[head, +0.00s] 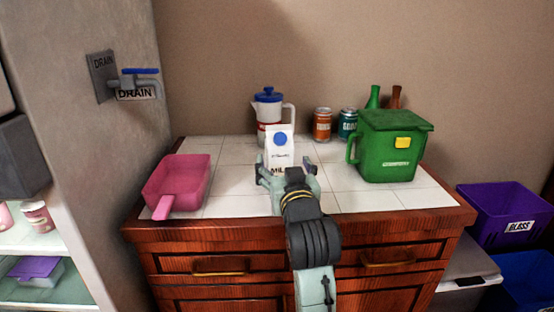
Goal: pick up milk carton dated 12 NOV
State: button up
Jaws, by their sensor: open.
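A white milk carton (279,146) with a blue round mark and partly visible "MIL" lettering stands upright on the white tiled counter (235,170). A small line of print shows on its front, but I cannot read a date. My gripper (286,168) is open at the carton's lower front, with a finger toward each side. My gripper hides the carton's base, and I cannot tell whether the fingers touch it.
A white pitcher with a blue lid (268,104) stands behind the carton. A pink scoop (180,182) lies left; a green bin (392,150) stands right. Two cans (322,125) and two bottles (374,98) are at the back. A purple crate (500,212) is lower right.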

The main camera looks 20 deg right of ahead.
jog(key=shift+w+d+p, duration=0.25)
jog(key=shift+w+p, duration=0.2)
jog(key=shift+w, duration=1.05)
jog(key=shift+w+d+p, duration=0.2)
jog(key=shift+w+p, duration=0.2)
jog(key=shift+w, duration=1.1)
jog(key=shift+c, duration=0.6)
jog(key=shift+r, duration=0.1)
jog(key=c, duration=1.6)
